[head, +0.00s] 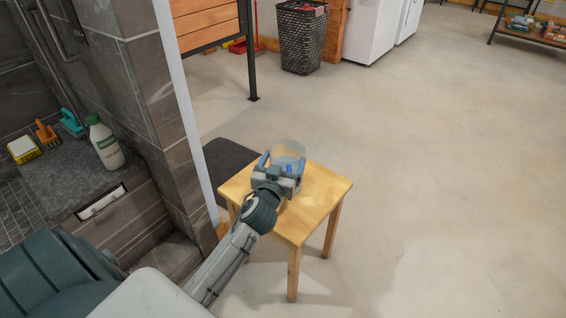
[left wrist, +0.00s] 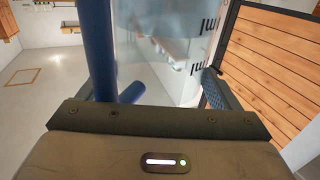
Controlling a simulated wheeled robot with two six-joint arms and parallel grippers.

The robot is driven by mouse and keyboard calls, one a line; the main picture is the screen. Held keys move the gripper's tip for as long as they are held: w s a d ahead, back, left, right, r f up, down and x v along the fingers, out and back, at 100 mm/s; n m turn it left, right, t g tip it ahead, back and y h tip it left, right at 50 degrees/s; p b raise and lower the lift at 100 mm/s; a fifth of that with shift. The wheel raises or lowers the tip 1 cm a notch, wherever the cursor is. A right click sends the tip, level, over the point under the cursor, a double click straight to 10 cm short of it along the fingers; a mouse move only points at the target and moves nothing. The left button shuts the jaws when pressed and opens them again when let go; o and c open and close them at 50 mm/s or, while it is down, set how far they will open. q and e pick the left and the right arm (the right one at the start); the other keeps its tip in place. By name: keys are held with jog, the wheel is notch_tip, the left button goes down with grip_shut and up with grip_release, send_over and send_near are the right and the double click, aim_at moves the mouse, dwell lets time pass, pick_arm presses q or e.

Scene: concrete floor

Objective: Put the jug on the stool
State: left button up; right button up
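The jug (head: 289,149) is clear and bluish, at the back part of the wooden stool (head: 325,186). My left gripper (head: 282,163) reaches over the stool, its blue fingers apart, one toward each side of the jug. In the left wrist view the jug's see-through wall (left wrist: 165,45), with dark markings, stands upright between the fingers. A blue upright bar shows at its left; I cannot tell if it is a handle. The jug's base is hidden, so contact with the stool is unclear, as is finger contact with the jug. My right gripper is out of view.
A tiled pillar (head: 165,95) and a ledge with a white bottle (head: 104,143) stand left of the stool. A dark mat (head: 228,165) lies behind it. A black basket (head: 301,38) and white appliances (head: 372,28) are farther back. Floor to the right is clear.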

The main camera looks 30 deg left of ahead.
pick_arm(q)
jog(key=shift+o, duration=1.2)
jog(key=shift+r, duration=0.1)
